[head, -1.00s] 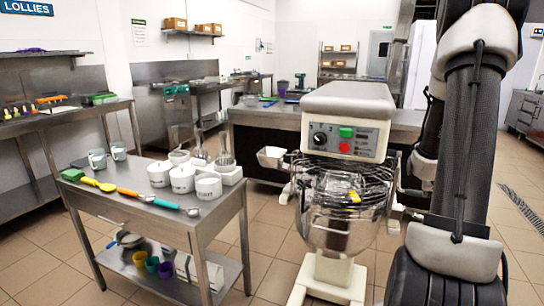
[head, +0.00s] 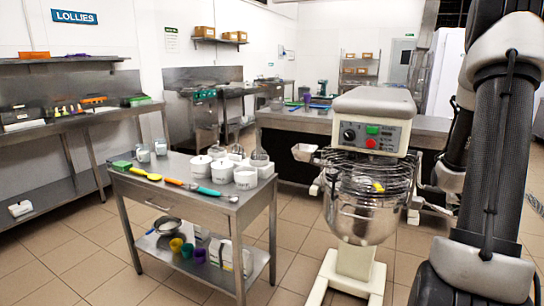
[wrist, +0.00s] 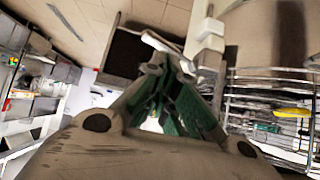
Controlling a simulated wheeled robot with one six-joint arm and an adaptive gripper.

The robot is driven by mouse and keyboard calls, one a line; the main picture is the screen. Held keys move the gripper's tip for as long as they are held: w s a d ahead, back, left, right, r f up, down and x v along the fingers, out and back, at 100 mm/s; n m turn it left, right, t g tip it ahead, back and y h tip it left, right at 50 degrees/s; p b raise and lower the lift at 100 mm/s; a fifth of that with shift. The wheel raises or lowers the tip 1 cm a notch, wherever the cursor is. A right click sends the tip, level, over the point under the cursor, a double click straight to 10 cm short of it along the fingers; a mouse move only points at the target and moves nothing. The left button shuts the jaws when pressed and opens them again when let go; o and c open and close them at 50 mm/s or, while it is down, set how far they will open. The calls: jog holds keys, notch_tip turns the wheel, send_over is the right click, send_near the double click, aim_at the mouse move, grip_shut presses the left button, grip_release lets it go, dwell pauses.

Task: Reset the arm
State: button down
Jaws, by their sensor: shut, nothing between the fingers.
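My gripper (wrist: 160,100) shows in the wrist view, its fingers drawn together with green pads and nothing held. In the head view my arm stands folded along the right side, and the gripper itself is hidden or too small to make out there. The mixer (head: 372,122) stands close to the left of my arm. Its wire guard and a yellow item (wrist: 292,113) show at the right of the wrist view, beside the gripper and apart from it.
A steel cart (head: 190,208) with white pots (head: 222,171), spatulas and spoons stands left of the mixer. A long steel counter (head: 70,118) runs along the left wall. A counter (head: 290,120) stands behind the mixer. Tiled floor is clear at front left.

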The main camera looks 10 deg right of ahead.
jog(key=s+a+f+g+y, duration=0.4)
jog(key=s+a+g, duration=0.2)
jog(key=s+a, duration=0.45)
jog(key=s+a+r+n+t+y, duration=0.1)
jog(key=s+a+r+n, duration=0.2)
jog(key=a+r, duration=0.8)
jog(key=s+a+r+n+t+y, duration=0.1)
jog(key=s+a+r+n, duration=0.3)
jog(key=a+r, duration=0.6)
jog(key=s+a, duration=0.2)
jog(key=a, duration=0.1)
jog(key=shift+a+r, duration=0.35)
jog(key=shift+r, duration=0.05)
jog(key=shift+s, duration=0.1)
